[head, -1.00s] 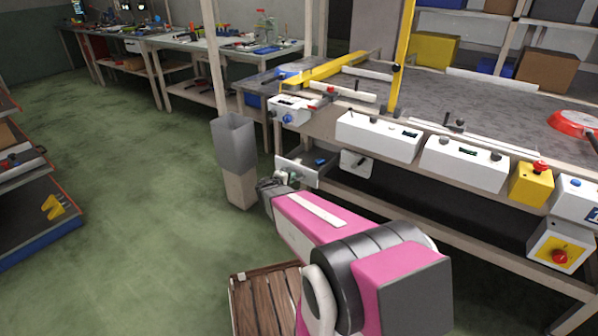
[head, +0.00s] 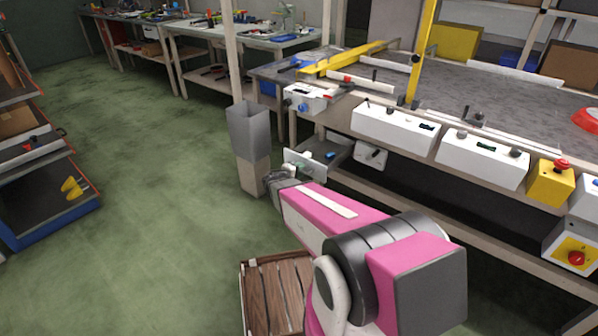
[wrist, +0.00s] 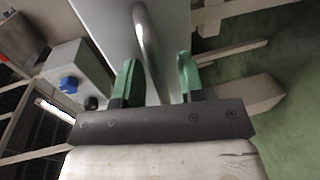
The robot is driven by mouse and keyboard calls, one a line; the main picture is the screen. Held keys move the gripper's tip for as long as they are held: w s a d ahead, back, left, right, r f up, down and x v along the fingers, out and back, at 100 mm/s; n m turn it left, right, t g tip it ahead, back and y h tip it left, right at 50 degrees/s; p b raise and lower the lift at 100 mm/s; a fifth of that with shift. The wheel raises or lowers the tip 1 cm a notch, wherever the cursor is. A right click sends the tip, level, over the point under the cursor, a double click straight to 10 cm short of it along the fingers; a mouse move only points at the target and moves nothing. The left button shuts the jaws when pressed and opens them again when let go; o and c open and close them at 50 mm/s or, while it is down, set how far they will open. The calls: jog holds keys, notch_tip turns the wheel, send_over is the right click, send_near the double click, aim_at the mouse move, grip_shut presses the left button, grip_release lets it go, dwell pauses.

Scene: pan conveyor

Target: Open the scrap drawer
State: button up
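The scrap drawer shows as a pale front panel (head: 304,164) under the left end of the conveyor bench, with a blue item (head: 330,155) behind it. In the wrist view the pale grey panel (wrist: 178,22) fills the upper middle, with a curved metal handle (wrist: 148,38) on it. My gripper (wrist: 157,75) has two green fingers, standing apart, with the handle passing between them. A gap shows beside the handle, and I see no firm closure on it. In the head view my gripper (head: 276,179) is at the panel's lower left, its fingers hard to make out.
A grey bin (head: 248,130) on a pale block stands just left of the drawer. A slatted wooden crate (head: 275,290) lies on the floor below my arm. White control boxes (head: 395,128) line the bench edge. Green floor is open to the left.

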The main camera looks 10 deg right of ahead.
jog(key=shift+s, duration=0.1)
jog(key=v, duration=1)
jog(key=shift+s+a, duration=0.2)
jog(key=shift+a, duration=0.15)
